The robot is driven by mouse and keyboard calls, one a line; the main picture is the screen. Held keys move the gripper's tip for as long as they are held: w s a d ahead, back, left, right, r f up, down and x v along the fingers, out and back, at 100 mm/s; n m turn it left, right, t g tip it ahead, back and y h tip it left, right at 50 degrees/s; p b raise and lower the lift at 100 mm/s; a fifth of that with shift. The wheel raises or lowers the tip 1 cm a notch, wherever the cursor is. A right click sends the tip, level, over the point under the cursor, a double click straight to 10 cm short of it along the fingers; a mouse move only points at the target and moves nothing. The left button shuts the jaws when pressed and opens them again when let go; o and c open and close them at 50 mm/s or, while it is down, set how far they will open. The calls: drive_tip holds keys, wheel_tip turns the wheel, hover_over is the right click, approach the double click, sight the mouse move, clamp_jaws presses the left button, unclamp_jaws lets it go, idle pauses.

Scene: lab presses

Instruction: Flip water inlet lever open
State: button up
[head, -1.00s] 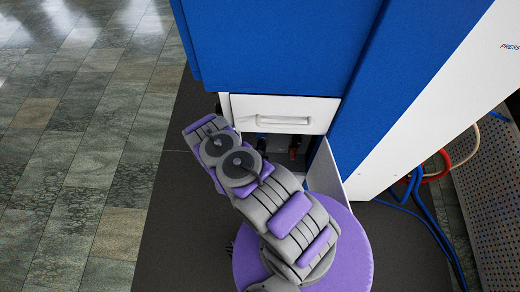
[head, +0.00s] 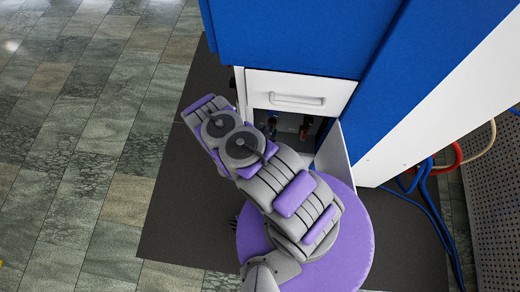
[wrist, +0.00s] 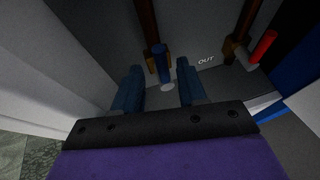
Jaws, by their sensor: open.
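In the wrist view, a blue-handled lever (wrist: 160,64) hangs on a brown pipe inside the cabinet. My gripper (wrist: 158,70) is open, with one dark blue finger on each side of the lever in the picture. I cannot tell whether the lever is between the fingers in depth or just beyond them. No inlet label is readable. A red-handled lever (wrist: 263,46) on a second pipe is to the right, beside an "OUT" label (wrist: 206,61). In the head view, the blue lever (head: 271,122) and red lever (head: 304,127) show faintly; my gripper is hidden there.
The levers are in a low opening below a white drawer front (head: 298,92) under the blue press (head: 290,35). An open white door panel (head: 333,150) flanks the opening on the right. Hoses (head: 425,185) lie further right. The tiled floor (head: 80,130) at left is clear.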

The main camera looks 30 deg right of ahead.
drive_tip(key=v, duration=1.3)
drive_tip(key=shift+s+a+r+p, duration=0.15)
drive_tip(key=shift+s+a+p, duration=0.15)
drive_tip(key=shift+p, duration=0.15)
